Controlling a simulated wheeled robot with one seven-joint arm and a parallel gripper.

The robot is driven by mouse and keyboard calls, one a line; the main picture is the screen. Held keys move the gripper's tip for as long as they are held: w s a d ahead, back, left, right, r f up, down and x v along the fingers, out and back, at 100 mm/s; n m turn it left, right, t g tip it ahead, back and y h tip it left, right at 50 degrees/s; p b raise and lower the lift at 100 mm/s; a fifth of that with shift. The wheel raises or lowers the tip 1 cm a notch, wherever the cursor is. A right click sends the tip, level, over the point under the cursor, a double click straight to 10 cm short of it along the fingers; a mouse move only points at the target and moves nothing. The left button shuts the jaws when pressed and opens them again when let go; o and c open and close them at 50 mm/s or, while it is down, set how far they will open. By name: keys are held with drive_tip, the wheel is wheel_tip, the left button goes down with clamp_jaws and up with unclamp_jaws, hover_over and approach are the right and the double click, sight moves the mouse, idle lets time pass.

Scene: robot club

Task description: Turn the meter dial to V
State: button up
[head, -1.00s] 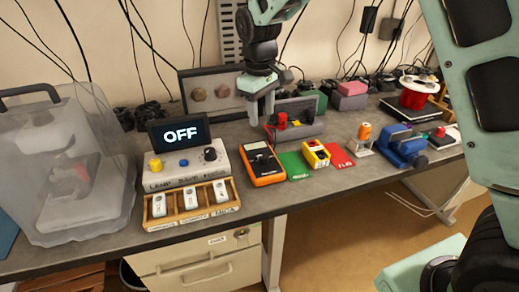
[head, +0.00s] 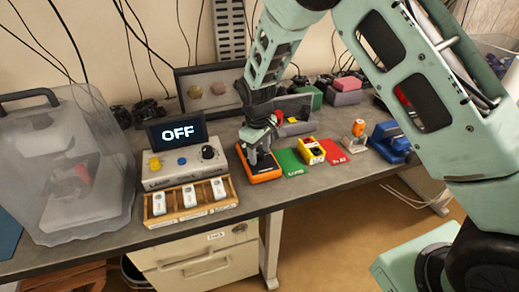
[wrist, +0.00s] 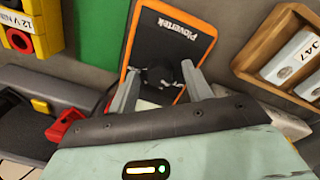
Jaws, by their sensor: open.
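The meter (head: 266,178), an orange-framed tester with a black face, lies flat on the bench. In the wrist view the meter (wrist: 160,40) shows the name "Plovertek" on its face. Its round black dial (wrist: 158,77) sits between my fingertips. My gripper (head: 254,158) is over the meter in the head view, pointing down and hiding most of its face. In the wrist view my gripper (wrist: 158,80) is open, with one finger at either side of the dial. I cannot tell whether the fingers touch it. The dial's pointer and the V mark cannot be read.
A green mat (head: 290,161), a yellow battery block (head: 312,152) and a red mat (head: 345,153) lie right of the meter. A red clip (wrist: 68,123) is close by.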

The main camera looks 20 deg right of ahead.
drive_tip(key=shift+c, duration=0.3)
drive_tip(key=c, duration=0.9)
drive_tip(key=m, duration=0.8)
drive_tip(key=shift+w+m, duration=0.1)
drive_tip(key=shift+m, duration=0.2)
drive_tip(key=shift+g, duration=0.3)
drive_tip(key=o, duration=1)
drive_tip(key=shift+c, duration=0.2)
